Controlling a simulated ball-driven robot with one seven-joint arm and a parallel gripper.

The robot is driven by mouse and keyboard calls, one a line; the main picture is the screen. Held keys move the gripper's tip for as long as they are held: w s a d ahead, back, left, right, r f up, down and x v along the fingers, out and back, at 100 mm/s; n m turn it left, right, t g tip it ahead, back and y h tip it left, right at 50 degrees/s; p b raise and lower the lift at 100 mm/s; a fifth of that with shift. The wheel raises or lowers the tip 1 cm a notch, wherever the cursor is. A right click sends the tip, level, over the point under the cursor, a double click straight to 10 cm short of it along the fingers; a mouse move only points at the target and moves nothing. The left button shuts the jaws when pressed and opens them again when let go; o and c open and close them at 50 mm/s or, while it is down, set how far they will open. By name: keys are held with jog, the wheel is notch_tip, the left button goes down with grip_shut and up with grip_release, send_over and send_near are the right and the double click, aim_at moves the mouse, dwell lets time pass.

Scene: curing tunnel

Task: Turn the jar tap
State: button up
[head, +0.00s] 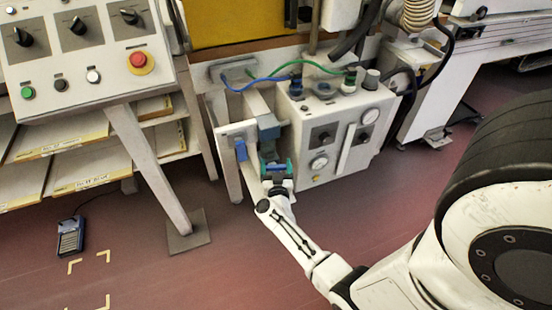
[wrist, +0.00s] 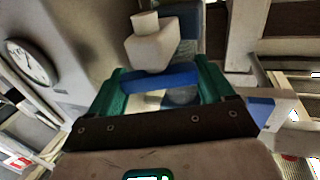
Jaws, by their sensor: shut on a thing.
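The jar tap shows as a blue bar-shaped handle (wrist: 160,79) in the wrist view, lying crosswise below a pale blocky fitting (wrist: 152,48). My gripper (wrist: 163,84) has a green finger at each end of the handle and is shut on it. In the head view my gripper (head: 276,169) reaches in low beside the grey control box, with the blue handle between its fingers. A blue-grey block (head: 268,127) sits just above. The jar itself is hard to make out; my gripper and the fitting partly hide that area.
The grey box (head: 335,150) with gauges and knobs stands close on the right. A white post with a blue piece (head: 241,150) is close on the left. Blue and green hoses (head: 262,80) run above. A foot pedal (head: 70,237) lies on the open floor at left.

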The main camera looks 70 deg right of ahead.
jog(key=m+g, duration=0.1)
jog(key=g, duration=0.1)
jog(key=m+g+h+p, duration=0.1)
jog(key=g, duration=0.1)
jog(key=shift+w+r+m, duration=0.1)
jog(key=shift+w+m, duration=0.05)
jog(key=shift+m, duration=0.25)
jog(key=m+g, duration=0.1)
jog(key=g, duration=0.1)
jog(key=m+g+b, duration=0.1)
jog(key=g, duration=0.1)
jog(key=m+g, duration=0.1)
jog(key=g, duration=0.1)
jog(key=shift+f+m+b, duration=0.25)
jog(key=shift+m+b, duration=0.05)
jog(key=m+g+y+b, duration=0.1)
jog(key=m+g+b, duration=0.2)
jog(key=g, duration=0.1)
jog(key=shift+a+g+b, duration=0.1)
jog(key=shift+g+b, duration=0.2)
jog(key=shift+b, duration=0.05)
jog(key=shift+c, duration=0.2)
jog(key=m+g+y+b, duration=0.2)
jog(key=b, duration=0.1)
jog(key=shift+r+g, duration=0.1)
jog(key=shift+g, duration=0.3)
jog(key=shift+m, duration=0.3)
jog(key=shift+s+r+g+y, duration=0.15)
jog(key=shift+s+g+y, duration=0.05)
jog(key=shift+g+y, duration=0.25)
